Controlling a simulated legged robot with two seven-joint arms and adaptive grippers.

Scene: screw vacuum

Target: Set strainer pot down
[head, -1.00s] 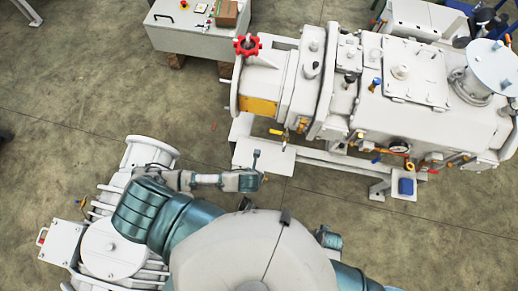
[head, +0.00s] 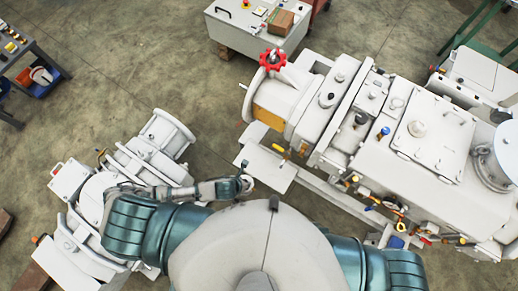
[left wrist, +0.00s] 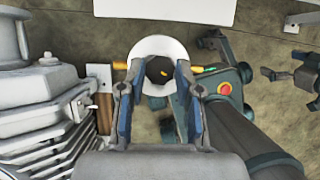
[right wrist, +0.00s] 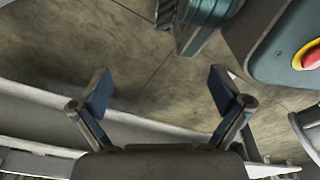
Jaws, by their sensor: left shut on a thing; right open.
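In the left wrist view my left gripper (left wrist: 157,98) is shut with its fingers at the sides of a white round rim with a dark inside, which I take as the strainer pot (left wrist: 140,53). Its lower part is hidden. In the head view my left arm reaches right, its end (head: 243,186) near the corner of the large vacuum unit's base plate; the pot cannot be made out there. My right gripper (right wrist: 155,95) is open and empty above bare floor in the right wrist view. It is hidden in the head view.
The large white vacuum unit (head: 360,150), with a red handwheel (head: 272,60), stands at right. A white flanged machine (head: 95,200) stands at left, beside my left arm. A control box (head: 245,35) is at the back, a workbench (head: 45,65) at far left. Floor (head: 190,85) between is clear.

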